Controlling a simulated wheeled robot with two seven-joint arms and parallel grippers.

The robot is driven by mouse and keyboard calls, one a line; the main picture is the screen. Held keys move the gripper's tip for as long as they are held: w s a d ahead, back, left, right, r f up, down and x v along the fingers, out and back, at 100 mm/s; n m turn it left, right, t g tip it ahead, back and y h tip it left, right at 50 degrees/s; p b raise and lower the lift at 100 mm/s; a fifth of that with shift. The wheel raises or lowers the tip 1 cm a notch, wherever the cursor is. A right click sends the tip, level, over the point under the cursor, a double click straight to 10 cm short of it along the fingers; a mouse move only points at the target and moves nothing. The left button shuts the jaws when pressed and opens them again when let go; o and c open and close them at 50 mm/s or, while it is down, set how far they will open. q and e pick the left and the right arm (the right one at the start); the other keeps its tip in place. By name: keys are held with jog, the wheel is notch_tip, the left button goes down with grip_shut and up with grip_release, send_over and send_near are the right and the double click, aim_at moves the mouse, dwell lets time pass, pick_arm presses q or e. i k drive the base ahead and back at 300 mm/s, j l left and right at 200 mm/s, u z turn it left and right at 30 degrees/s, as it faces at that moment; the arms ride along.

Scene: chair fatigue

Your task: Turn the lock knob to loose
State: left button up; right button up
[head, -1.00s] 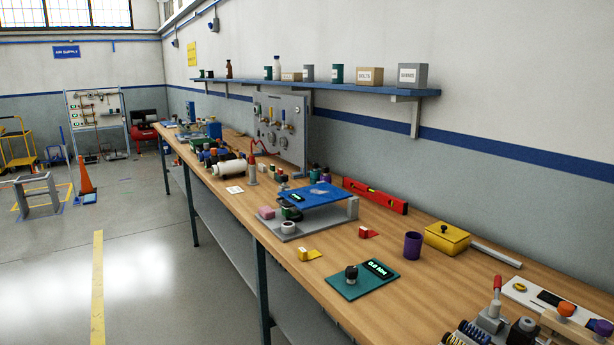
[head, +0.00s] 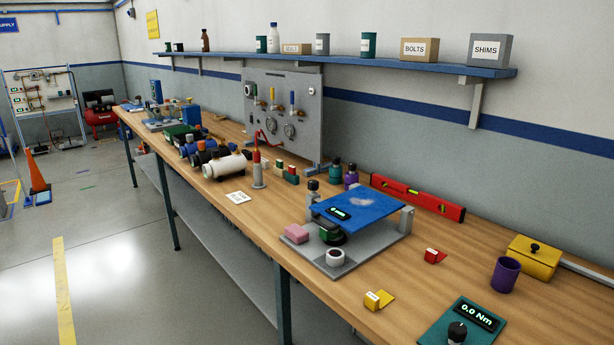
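A fixture with a grey base plate (head: 375,251) and a tilted blue plate (head: 375,206) stands on the workbench. A dark round knob-like part with green on it (head: 331,234) sits under the front edge of the blue plate. A small post with a black top (head: 313,187) stands at the fixture's left back corner. A black knob (head: 457,331) is on a teal torque unit (head: 449,315) that reads 0.0 Nm. I cannot tell which one is the lock knob, or how it is set. Neither of my grippers is in view.

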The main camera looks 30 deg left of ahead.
aim_at(313, 185)
jog(key=i+j, duration=0.1)
jog(key=j, duration=0.35)
jog(key=i+j, duration=0.1)
jog(key=j, duration=0.35)
jog(key=i+j, duration=0.1)
jog(key=j, duration=0.35)
